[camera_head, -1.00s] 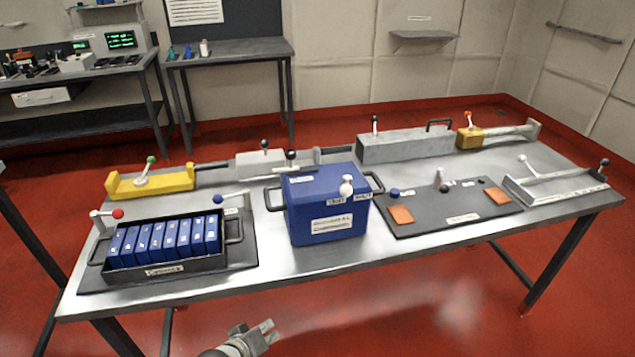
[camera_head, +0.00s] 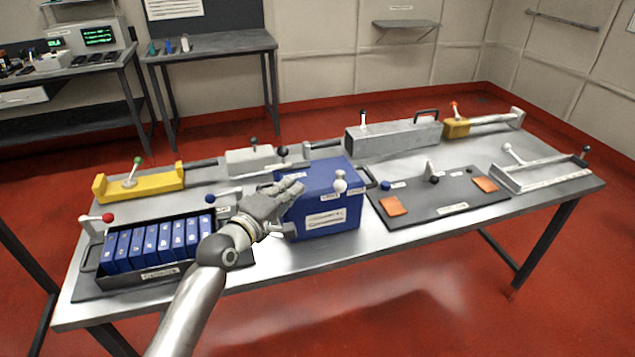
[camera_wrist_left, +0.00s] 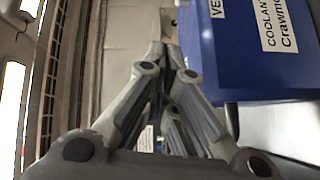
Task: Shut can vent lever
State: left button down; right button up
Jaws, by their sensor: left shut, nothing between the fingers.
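The blue coolant can (camera_head: 345,215) stands at the front middle of the table. It also shows at the right of the left wrist view (camera_wrist_left: 245,70), with a label starting "VE" and a coolant label. A white-knobbed lever (camera_head: 340,184) stands upright at the can's front right. A black knob (camera_head: 283,152) shows at its back left; I cannot tell which is the vent lever. My left gripper (camera_head: 298,185) is shut and empty at the can's upper left, hiding part of that side. Its fingers (camera_wrist_left: 160,55) meet left of the can in the wrist view. Contact is unclear.
A black crate of blue batteries (camera_head: 115,268) lies left of the can, partly behind my arm. A dark panel with orange pads (camera_head: 430,210) lies to the right. Yellow (camera_head: 150,182) and grey (camera_head: 395,138) lever fixtures stand behind.

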pick_arm(q)
jog(key=x, duration=0.5)
jog(key=shift+r, duration=0.1)
jog(key=d, duration=0.1)
jog(key=d+p, duration=0.1)
jog(key=s+d+p, duration=0.1)
jog(key=shift+d+f, duration=0.4)
